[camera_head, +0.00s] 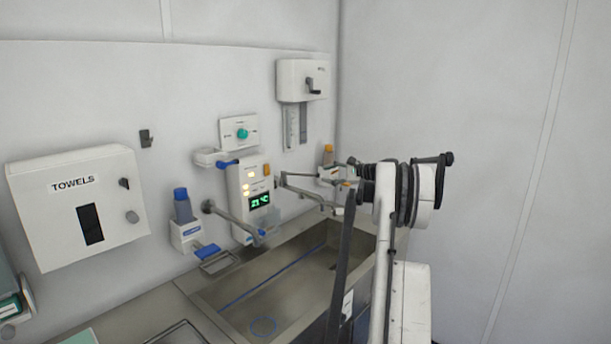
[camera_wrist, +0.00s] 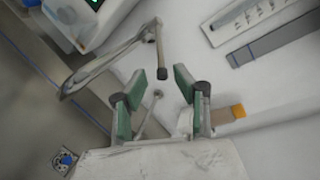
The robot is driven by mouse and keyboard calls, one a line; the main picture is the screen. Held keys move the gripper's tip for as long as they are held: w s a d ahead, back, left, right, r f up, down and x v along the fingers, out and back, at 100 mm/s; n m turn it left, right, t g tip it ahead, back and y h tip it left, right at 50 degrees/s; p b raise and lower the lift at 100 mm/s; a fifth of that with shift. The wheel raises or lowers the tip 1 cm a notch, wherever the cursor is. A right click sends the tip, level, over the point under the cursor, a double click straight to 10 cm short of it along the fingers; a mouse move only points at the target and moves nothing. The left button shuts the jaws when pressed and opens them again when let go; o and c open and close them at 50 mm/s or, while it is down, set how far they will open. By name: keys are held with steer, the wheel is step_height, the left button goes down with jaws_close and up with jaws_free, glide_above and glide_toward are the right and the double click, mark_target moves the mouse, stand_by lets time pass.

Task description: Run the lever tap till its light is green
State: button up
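The tap's white wall panel (camera_head: 248,195) has a display (camera_head: 260,201) reading about 23 °C in green digits, with small lights above it glowing orange. A metal spout (camera_head: 230,213) comes out at its left. A long bent metal lever (camera_head: 303,191) reaches right from the panel toward my gripper. In the wrist view the lever (camera_wrist: 112,58) ends in a dark tip (camera_wrist: 162,73) just beyond the gap between my fingers. My gripper (camera_wrist: 155,88) is open, its green pads apart with nothing held. In the head view my arm largely hides the gripper.
A steel sink (camera_head: 290,270) lies below the tap. A towel box (camera_head: 75,205), a blue-capped bottle (camera_head: 183,205) and a white dispenser (camera_head: 302,80) are on the wall. An orange-capped bottle (camera_head: 328,155) stands close beyond my gripper.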

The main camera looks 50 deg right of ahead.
mark_target(308, 175)
steer(key=p+x, duration=0.1)
steer(key=x, duration=0.9)
steer(key=shift+w+f, duration=0.15)
steer(key=shift+w, duration=0.15)
jaws_close()
